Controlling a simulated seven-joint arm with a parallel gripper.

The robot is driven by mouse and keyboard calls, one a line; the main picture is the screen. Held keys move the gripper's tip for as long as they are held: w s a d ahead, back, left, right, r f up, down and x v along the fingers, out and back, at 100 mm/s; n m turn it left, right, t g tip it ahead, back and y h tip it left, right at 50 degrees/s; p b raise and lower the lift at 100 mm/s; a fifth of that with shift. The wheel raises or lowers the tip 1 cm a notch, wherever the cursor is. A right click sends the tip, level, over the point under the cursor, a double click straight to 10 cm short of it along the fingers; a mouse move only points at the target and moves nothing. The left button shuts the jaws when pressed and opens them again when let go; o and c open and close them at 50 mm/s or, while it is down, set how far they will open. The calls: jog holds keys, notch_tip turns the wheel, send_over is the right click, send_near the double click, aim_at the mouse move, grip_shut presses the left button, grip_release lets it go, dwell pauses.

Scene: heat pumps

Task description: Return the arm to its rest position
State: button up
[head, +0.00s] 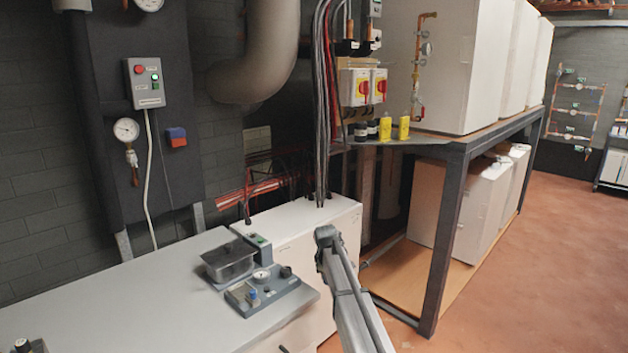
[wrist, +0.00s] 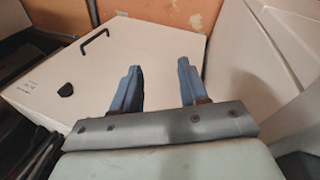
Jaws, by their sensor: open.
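My gripper (wrist: 157,68) shows in the wrist view with its two blue-grey fingers apart and nothing between them. I cannot tell whether the fingertips touch this panel. In the head view my grey arm (head: 345,290) rises from the bottom edge in front of the white cabinet (head: 325,222). I cannot make out the gripper's fingers there.
A grey worktop (head: 120,300) at the left bears a dark pot (head: 228,260) and a control unit (head: 268,290). A metal-framed rack (head: 447,235) with white boxes stands right of my arm. Red floor (head: 530,280) is open at the right.

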jog(key=s+d+f+m+g, duration=0.1)
jog(key=s+d+f, duration=0.35)
jog(key=f, duration=0.25)
jog(key=s+d+f+m+g, duration=0.1)
jog(key=s+d+f, duration=0.2)
jog(key=s+f, duration=0.3)
jog(key=s+d+f+m+g, duration=0.1)
jog(key=s+f+m, duration=0.1)
jog(key=s+f, duration=0.6)
jog(key=s+d+f+m+g, duration=0.1)
jog(key=s+d+f+m, duration=0.1)
jog(key=s+f, duration=0.7)
jog(key=s+f+m+g, duration=0.2)
jog(key=s+f, duration=0.1)
jog(key=s, duration=1)
jog(key=s+f+m+g, duration=0.2)
jog(key=s+f, duration=0.2)
jog(key=s, duration=1)
jog(key=s+d+f+m+g+y, duration=0.1)
jog(key=s+f+m+g, duration=0.1)
jog(key=s, duration=1.2)
jog(key=shift+f+m, duration=0.4)
jog(key=shift+f, duration=0.3)
jog(key=shift+s, duration=0.1)
